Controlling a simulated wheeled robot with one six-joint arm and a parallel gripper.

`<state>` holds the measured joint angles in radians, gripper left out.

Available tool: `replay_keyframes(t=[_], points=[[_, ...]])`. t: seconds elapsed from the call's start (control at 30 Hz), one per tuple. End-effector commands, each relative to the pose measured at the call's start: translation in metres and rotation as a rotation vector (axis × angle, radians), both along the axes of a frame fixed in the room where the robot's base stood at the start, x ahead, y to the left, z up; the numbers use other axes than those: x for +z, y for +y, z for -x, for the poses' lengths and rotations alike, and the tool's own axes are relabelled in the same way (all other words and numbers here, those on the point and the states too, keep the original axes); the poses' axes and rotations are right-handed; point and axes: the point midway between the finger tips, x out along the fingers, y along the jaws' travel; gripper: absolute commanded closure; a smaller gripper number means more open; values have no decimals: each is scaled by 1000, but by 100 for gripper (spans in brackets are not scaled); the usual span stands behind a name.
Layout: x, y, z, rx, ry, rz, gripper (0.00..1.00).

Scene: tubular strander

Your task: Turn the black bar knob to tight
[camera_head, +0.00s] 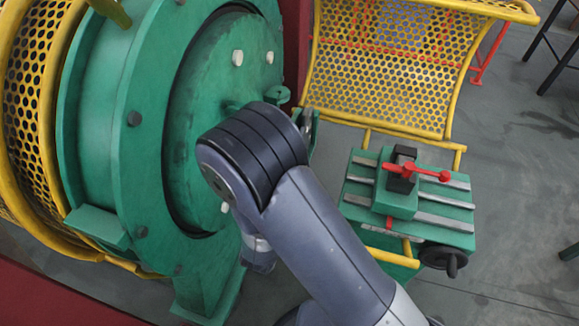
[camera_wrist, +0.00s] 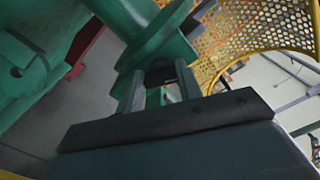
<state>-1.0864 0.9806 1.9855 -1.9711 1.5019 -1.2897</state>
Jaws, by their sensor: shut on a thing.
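In the wrist view my gripper (camera_wrist: 160,80) reaches forward with its two grey fingers on either side of a small dark piece, which looks like the black bar knob (camera_wrist: 161,73). The fingers are closed on it, in front of a green bracket (camera_wrist: 155,40) of the machine. Only a small part of the knob shows, so its turn angle and any tight mark cannot be read. In the head view my arm hides the knob and most of the gripper, beside the large green strander disc (camera_head: 130,150).
A green slide table (camera_head: 450,237) with a red lever (camera_head: 425,173) and a black handwheel (camera_head: 443,257) stands right of my arm. A yellow perforated guard (camera_head: 390,70) rises behind. Grey floor is open at the right.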

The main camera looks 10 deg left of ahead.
Motion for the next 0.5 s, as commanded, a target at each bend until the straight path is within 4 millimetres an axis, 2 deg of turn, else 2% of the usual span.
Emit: replay_keyframes(t=[0.2, 0.5], points=[[3, 0, 0, 1, 17, 190, 89], [0, 0, 0, 1, 31, 372, 89]])
